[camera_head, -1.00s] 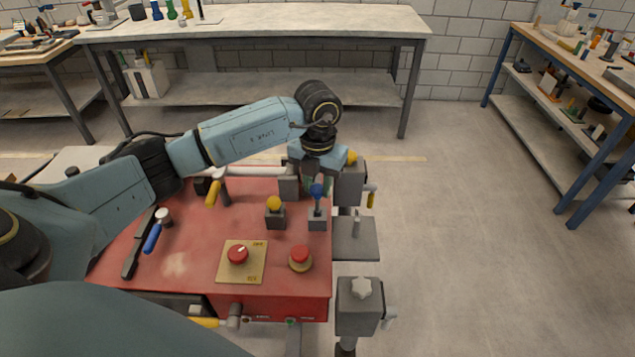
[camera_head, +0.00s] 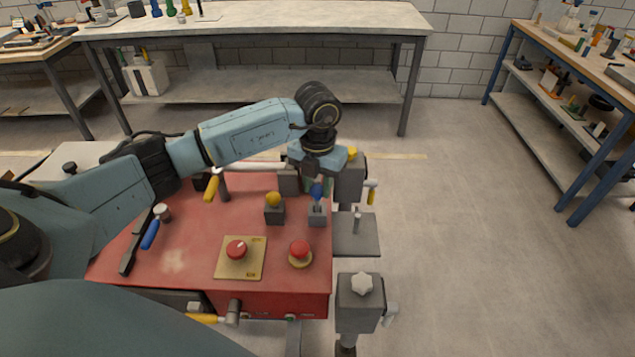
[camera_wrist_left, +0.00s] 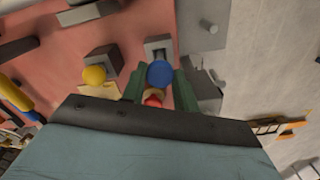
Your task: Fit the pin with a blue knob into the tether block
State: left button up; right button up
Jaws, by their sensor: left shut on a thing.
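The pin with the blue knob (camera_head: 317,189) stands upright at a grey block (camera_head: 317,216) on the red deck. My left gripper (camera_head: 317,182) comes down over it from behind, shut on the knob. In the left wrist view the blue knob (camera_wrist_left: 160,74) shows between the two green fingers (camera_wrist_left: 160,88), with the block (camera_wrist_left: 160,47) just beyond. The pin's lower end is hidden, so I cannot tell how deep it sits. I cannot tell for sure which grey block is the tether block. My right gripper is not in view.
A yellow-knobbed pin (camera_head: 273,199) stands in a grey block just left. A red knob on a plate (camera_head: 237,249) and a red button (camera_head: 300,249) lie nearer. Grey clamp blocks (camera_head: 360,300) line the deck's right edge. Floor to the right is clear.

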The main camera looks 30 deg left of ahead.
pick_arm(q)
jog(key=shift+f+b, duration=0.95)
jog(key=shift+f, duration=0.45)
jog(key=o, duration=1.6)
jog(key=shift+r+p, duration=3.05)
jog(key=shift+r, duration=1.05)
jog(key=shift+f, duration=0.1)
